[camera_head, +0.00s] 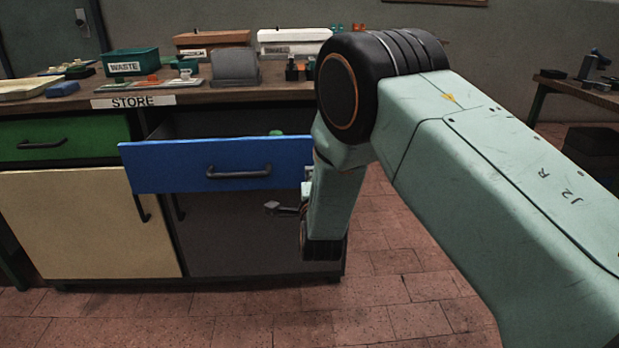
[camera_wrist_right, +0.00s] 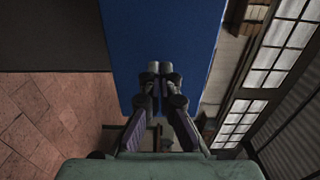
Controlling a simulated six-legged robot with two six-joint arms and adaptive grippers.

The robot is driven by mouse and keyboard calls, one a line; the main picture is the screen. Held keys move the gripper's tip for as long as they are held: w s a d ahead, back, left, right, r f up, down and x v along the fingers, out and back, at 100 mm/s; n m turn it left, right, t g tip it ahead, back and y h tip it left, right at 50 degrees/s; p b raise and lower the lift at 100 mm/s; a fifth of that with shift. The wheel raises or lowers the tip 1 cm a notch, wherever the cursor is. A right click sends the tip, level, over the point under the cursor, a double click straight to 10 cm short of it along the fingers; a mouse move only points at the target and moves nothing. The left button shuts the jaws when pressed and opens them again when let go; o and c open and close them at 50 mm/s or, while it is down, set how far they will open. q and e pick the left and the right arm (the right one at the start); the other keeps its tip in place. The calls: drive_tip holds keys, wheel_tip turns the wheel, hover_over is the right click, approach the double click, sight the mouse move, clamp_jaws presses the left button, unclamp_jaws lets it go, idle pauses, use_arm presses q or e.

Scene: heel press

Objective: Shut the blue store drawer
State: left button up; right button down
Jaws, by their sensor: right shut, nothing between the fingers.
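The blue store drawer (camera_head: 220,166) stands pulled out from the cabinet, under the STORE label (camera_head: 134,101). Its black bar handle (camera_head: 238,172) is on the front. A small green item (camera_head: 275,132) shows just above its rim. My right gripper (camera_head: 272,208) is below the drawer's right part in the head view, partly hidden by my own arm. In the right wrist view the right gripper (camera_wrist_right: 158,72) is shut and empty, its tips in front of the blue drawer face (camera_wrist_right: 165,35). I cannot tell whether they touch it. My left gripper is not in view.
A closed green drawer (camera_head: 60,139) and a cream door (camera_head: 95,222) are to the left. The bench top holds a green WASTE bin (camera_head: 130,62), a grey box (camera_head: 235,67) and a white box (camera_head: 293,40). The brick floor (camera_head: 240,325) in front is clear.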

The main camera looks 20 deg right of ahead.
drive_tip(key=shift+b+x, duration=0.35)
drive_tip(key=shift+x, duration=0.95)
